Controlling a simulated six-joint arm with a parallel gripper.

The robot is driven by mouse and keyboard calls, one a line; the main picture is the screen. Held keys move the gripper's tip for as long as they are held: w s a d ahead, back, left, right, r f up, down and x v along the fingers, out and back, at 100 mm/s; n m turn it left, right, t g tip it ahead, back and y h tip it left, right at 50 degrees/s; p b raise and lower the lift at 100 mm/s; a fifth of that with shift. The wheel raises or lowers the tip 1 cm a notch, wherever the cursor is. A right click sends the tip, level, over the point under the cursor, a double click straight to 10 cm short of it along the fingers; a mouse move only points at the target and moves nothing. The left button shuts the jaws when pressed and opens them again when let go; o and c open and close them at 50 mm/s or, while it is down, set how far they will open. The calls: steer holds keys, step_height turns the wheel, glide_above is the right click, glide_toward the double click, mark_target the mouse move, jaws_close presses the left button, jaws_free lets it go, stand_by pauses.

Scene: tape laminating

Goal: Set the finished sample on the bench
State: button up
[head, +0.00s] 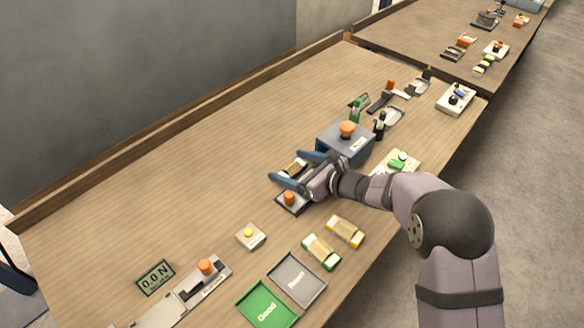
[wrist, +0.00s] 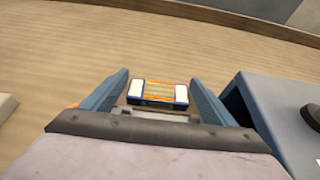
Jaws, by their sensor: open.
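My gripper (head: 294,168) is open over the bench, its two blue fingers apart. The sample (wrist: 158,93), a small block with white ends, blue edging and an orange-edged pale middle, lies between or just beyond the fingers (wrist: 160,88) in the wrist view. It also shows between the fingers in the head view (head: 292,168). I cannot tell whether either finger touches it. A dark fixture with an orange knob (head: 290,198) is beside the gripper. The bench (head: 190,150) has a wooden top.
A blue-grey box with an orange button (head: 345,140) stands close on the right. Green "Good" (head: 267,303) and grey "Reject" (head: 297,279) trays lie at the front, near two sample blocks (head: 321,251). A yellow-button box (head: 250,236) sits left of them. The bench's left middle is clear.

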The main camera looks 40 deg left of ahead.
mark_target(292, 166)
steer(key=c, duration=0.9)
steer(key=shift+c, duration=0.2)
step_height(292, 166, up, 10)
steer(key=shift+b, duration=0.45)
